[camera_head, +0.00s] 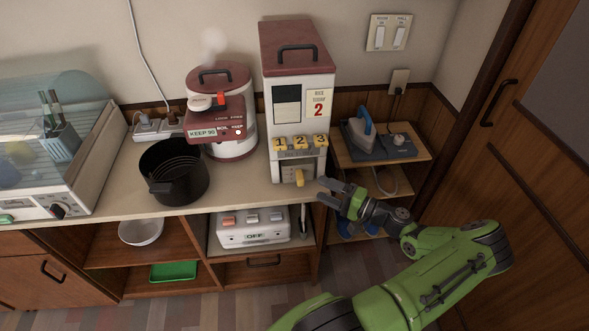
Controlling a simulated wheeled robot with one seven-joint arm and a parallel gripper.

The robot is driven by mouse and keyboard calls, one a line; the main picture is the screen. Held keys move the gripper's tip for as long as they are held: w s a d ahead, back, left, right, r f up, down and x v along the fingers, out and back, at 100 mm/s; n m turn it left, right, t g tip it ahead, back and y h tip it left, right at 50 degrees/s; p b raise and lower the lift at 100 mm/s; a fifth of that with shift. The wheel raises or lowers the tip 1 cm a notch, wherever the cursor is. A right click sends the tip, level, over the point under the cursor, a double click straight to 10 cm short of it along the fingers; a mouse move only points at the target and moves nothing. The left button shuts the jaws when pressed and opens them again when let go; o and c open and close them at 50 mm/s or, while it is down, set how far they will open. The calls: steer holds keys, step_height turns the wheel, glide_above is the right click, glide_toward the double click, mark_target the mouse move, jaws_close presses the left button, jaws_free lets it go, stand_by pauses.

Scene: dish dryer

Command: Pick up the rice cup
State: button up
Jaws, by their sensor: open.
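No separate rice cup can be made out for certain. A white rice dispenser (296,110) with a dark red lid and yellow keys marked 1, 2, 3 stands on the counter. My gripper (324,192) is open and empty, just right of this part, by the counter's right front corner. Its fingers point left and do not appear to touch the dispenser.
A dark pot (174,173) and a steaming rice cooker (236,135) stand left of the dispenser. A dish dryer (75,145) is at far left. A white bowl (141,231) and green tray (173,271) are below the counter.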

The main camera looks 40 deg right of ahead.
mark_target(301, 179)
steer(key=x, duration=0.8)
steer(key=shift+w+b, duration=0.3)
steer(key=shift+r, duration=0.1)
jaws_close()
